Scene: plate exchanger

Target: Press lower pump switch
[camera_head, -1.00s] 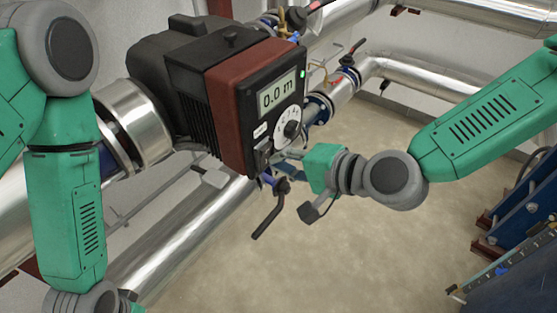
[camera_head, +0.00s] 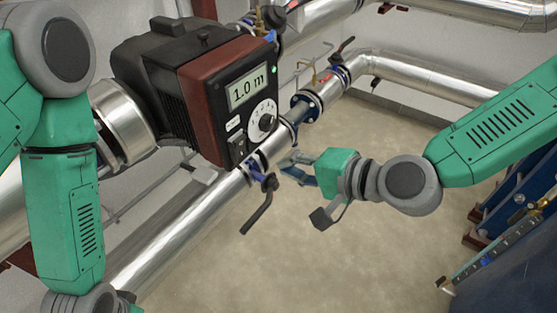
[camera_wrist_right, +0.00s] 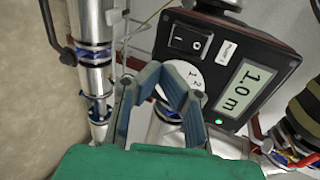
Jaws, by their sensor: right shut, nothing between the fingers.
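The pump (camera_head: 205,105) hangs on the pipe at upper centre, with a dark red and black housing. Its display (camera_head: 248,87) reads 1.0 m and a small green light is lit beside it. A white dial (camera_head: 262,121) sits below the display, and the black rocker switch (camera_head: 236,141) sits at the panel's lower left. The switch also shows in the right wrist view (camera_wrist_right: 189,40). My right gripper (camera_head: 286,163) is shut and empty, apart from the panel, to the right of and below the switch. Its blue-grey fingers (camera_wrist_right: 172,78) partly cover the dial in the wrist view. My left gripper is out of view.
A valve with a black lever (camera_head: 257,210) sits on the silver pipe (camera_head: 180,235) just below the pump. Another silver pipe (camera_head: 420,78) runs behind. Blue equipment (camera_head: 515,245) stands at the right edge. The floor (camera_head: 340,265) between is clear.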

